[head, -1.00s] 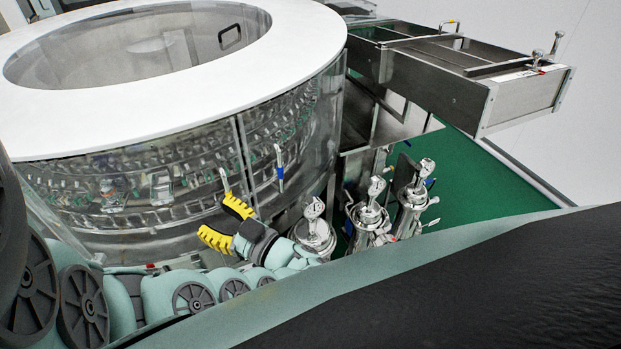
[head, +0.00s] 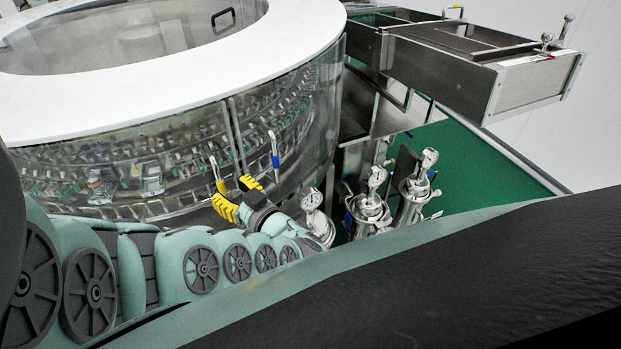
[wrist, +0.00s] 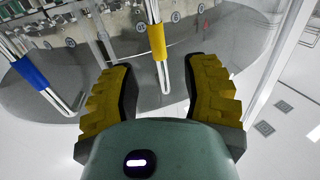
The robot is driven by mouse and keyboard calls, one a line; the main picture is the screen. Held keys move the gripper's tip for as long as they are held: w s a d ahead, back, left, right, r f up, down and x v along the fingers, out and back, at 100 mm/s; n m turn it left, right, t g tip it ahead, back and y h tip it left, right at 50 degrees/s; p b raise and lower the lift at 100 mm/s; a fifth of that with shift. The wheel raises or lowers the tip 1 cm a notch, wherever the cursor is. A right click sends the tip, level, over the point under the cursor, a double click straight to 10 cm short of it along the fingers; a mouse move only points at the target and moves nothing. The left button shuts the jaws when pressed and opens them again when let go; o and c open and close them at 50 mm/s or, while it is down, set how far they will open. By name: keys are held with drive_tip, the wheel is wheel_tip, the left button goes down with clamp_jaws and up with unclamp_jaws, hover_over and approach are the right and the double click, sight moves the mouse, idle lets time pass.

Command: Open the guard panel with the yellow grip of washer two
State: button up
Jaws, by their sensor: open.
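Washer two's round clear guard (head: 130,165) stands at the left in the head view. A bar handle with a yellow grip (wrist: 157,42) stands on a guard panel. In the head view this handle (head: 213,165) shows by my gripper, its lower part close to the fingers. My gripper (head: 238,195) is open, with yellow ribbed fingers. In the wrist view, my gripper (wrist: 163,72) has its fingers on either side of the handle's line. The yellow grip lies just beyond the fingertips, and I cannot tell whether the handle is between them. No contact shows.
A neighbouring handle with a blue grip (head: 275,160) stands close to the right; it also shows at the left of the wrist view (wrist: 30,73). Steel filter housings with gauges (head: 369,205) stand right of my gripper. A steel conveyor trough (head: 480,70) juts out behind them.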

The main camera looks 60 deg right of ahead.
sight(222, 184)
drive_tip(key=shift+w+d+f, duration=0.1)
drive_tip(key=shift+w+d, duration=0.1)
drive_tip(key=shift+w, duration=0.95)
drive_tip(key=shift+w+d, duration=0.2)
drive_tip(key=shift+w, duration=0.95)
clamp_jaws()
